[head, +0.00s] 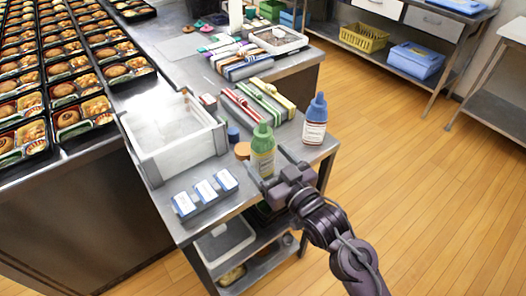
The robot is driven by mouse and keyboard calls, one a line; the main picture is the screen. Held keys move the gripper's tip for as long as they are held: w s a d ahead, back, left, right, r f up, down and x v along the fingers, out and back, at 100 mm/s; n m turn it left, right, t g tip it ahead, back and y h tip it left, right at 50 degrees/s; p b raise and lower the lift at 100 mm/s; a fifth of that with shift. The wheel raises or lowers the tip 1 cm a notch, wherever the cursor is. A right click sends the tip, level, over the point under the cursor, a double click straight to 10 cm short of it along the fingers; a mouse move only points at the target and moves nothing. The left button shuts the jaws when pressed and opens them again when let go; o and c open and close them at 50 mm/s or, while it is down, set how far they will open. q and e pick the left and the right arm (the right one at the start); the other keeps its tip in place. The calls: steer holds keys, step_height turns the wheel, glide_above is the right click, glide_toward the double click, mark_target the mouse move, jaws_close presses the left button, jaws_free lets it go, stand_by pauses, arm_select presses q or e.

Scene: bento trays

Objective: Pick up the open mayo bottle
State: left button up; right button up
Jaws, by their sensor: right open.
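A green-topped bottle (262,154) with a pale label stands upright near the front edge of the steel table. A bottle with a blue nozzle top and a white label (315,122) stands upright to its right, near the table's right edge. I cannot read either label, so I cannot tell which is the mayo. My right gripper (267,163) is open, its fingers pointing at the green-topped bottle, one near each side of its lower part. I cannot tell whether they touch it. The blue-topped bottle is clear of the gripper. My left gripper is not in view.
A white bin (146,156) stands left of the bottles, with small blue-and-white boxes (206,193) in front. A small blue piece (233,134) and an orange-brown round piece (242,150) lie beside the green-topped bottle. Coloured packets (258,99) lie behind. Filled bento trays (82,122) cover the left counter.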

mark_target(259, 148)
steer(key=x, duration=0.5)
steer(key=shift+w+d+f+p, duration=0.1)
steer(key=shift+d+f+p, duration=0.1)
steer(key=shift+p, duration=0.2)
steer(key=shift+r, duration=0.1)
steer(key=c, duration=0.8)
